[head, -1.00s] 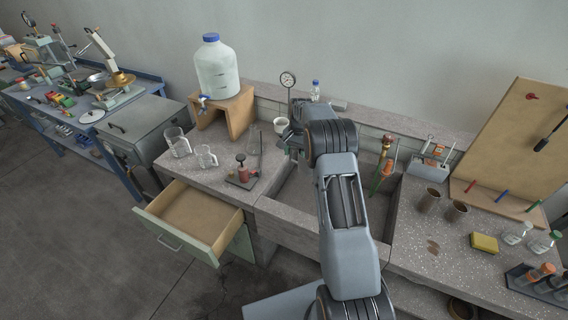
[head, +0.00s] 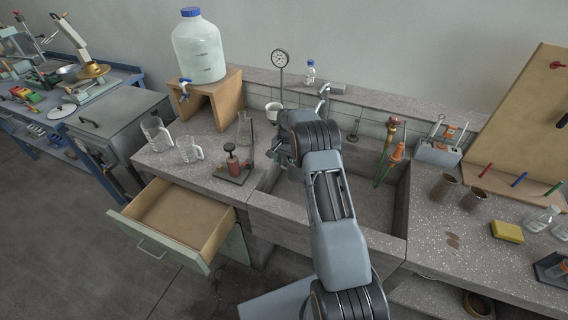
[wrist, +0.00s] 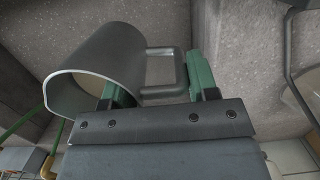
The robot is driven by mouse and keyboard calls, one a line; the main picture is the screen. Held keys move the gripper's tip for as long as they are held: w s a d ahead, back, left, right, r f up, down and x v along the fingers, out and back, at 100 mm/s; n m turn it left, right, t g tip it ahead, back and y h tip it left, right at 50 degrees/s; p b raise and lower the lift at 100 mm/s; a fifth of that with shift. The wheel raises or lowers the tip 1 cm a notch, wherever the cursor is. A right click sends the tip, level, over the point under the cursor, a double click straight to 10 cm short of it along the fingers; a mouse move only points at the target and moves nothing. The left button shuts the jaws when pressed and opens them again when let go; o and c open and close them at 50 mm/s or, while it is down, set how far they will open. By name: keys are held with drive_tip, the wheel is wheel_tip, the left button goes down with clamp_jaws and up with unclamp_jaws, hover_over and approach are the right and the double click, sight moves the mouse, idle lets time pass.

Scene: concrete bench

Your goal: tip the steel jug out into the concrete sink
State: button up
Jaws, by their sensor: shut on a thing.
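The steel jug (wrist: 95,70) is a dull grey cylinder with a square-cornered handle (wrist: 165,72). In the wrist view its open mouth faces the lower left, and it looks tilted over; the inside looks brownish. My gripper (wrist: 160,85) has its green fingers on either side of the handle and is shut on it. In the head view my arm hides most of the gripper and jug. The concrete sink (head: 372,212) lies under my arm, and my wrist is over its left, back part. I see no stream leaving the jug.
An open drawer (head: 180,215) juts out at front left.

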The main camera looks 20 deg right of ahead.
drive_tip(key=shift+s+d+r+t+y+b, duration=0.55)
drive_tip(key=shift+s+d+t+y+b, duration=0.3)
drive_tip(key=shift+b, duration=0.1)
drive_tip(key=s+d+t+y+b, duration=0.1)
drive_tip(key=b, duration=0.2)
drive_tip(key=shift+s+d+r, duration=0.1)
drive_tip(key=shift+d+r, duration=0.05)
drive_tip(key=shift+r, duration=0.55)
drive_tip(key=shift+s+d+t+y+b, duration=0.1)
drive_tip(key=shift+s+t+y+b, duration=0.05)
drive_tip(key=shift+t+y+b, duration=0.15)
drive_tip(key=shift+s+d+r+n+t+y+b, duration=0.3)
drive_tip(key=shift+s+d+r+t+b, duration=0.15)
drive_tip(key=shift+b, duration=0.6)
